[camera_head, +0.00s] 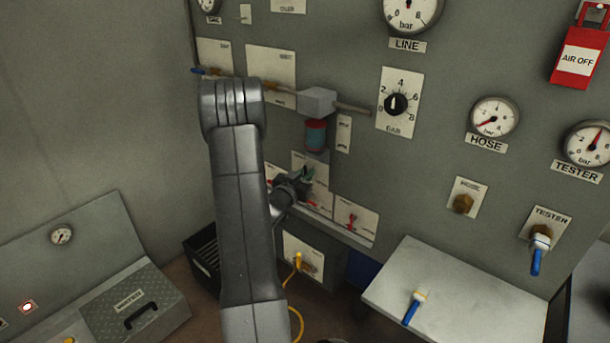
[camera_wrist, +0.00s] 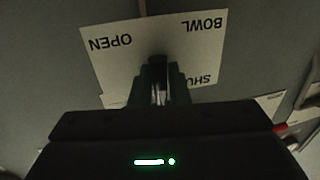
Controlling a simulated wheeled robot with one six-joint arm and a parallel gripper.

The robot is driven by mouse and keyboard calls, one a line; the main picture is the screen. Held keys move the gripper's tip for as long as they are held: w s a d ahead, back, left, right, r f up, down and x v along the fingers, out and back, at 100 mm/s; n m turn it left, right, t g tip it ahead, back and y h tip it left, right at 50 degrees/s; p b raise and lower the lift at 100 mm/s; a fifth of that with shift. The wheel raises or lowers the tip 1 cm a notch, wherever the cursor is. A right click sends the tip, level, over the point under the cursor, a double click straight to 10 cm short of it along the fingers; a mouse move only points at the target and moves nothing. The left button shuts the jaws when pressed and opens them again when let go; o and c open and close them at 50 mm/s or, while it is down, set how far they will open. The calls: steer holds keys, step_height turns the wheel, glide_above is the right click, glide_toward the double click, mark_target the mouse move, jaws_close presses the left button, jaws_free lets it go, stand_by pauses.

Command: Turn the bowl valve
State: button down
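The bowl valve's white plate (camera_wrist: 110,55) fills the upper middle of the wrist view, with OPEN, BOWL and part of SHUT upside down. A small dark valve handle (camera_wrist: 158,66) stands in front of it, between the two fingers of my gripper (camera_wrist: 161,80). The fingers are close to either side of the handle; whether they press on it is not clear. In the head view my gripper (camera_head: 303,178) is at the plate (camera_head: 319,167), just below the blue and red filter bowl (camera_head: 316,136). My wrist hides the valve there.
A grey block (camera_head: 318,101) with a pipe sits above the bowl. Plates with red levers (camera_head: 352,219) are close below right of my gripper. A light bench top (camera_head: 455,300) with a blue-handled valve (camera_head: 413,307) juts out at lower right.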

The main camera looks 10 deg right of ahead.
steer(key=shift+f+b, duration=0.15)
steer(key=shift+b, duration=0.55)
steer(key=m+b, duration=0.1)
steer(key=b, duration=0.1)
steer(key=m+b, duration=0.1)
steer(key=b, duration=0.2)
steer(key=shift+f+m, duration=0.25)
steer(key=shift+m, duration=0.05)
steer(key=m+h+b, duration=0.1)
steer(key=m+b, duration=0.4)
steer(key=b, duration=0.4)
steer(key=shift+s+t, duration=0.1)
steer(key=shift+t, duration=0.2)
steer(key=m+h+b, duration=0.1)
steer(key=m+b, duration=0.2)
steer(key=b, duration=0.1)
steer(key=m+b, duration=0.3)
steer(key=b, duration=0.1)
steer(key=shift+m+h, duration=0.3)
steer(key=shift+h, duration=0.1)
steer(key=m+g+b, duration=0.1)
steer(key=m+b, duration=0.1)
steer(key=m, duration=0.1)
steer(key=m+h+b, duration=0.1)
steer(key=m+b, duration=0.1)
steer(key=b, duration=0.1)
steer(key=shift+r+m+g, duration=0.15)
steer(key=shift+m+g, duration=0.25)
steer(key=shift+r, duration=0.1)
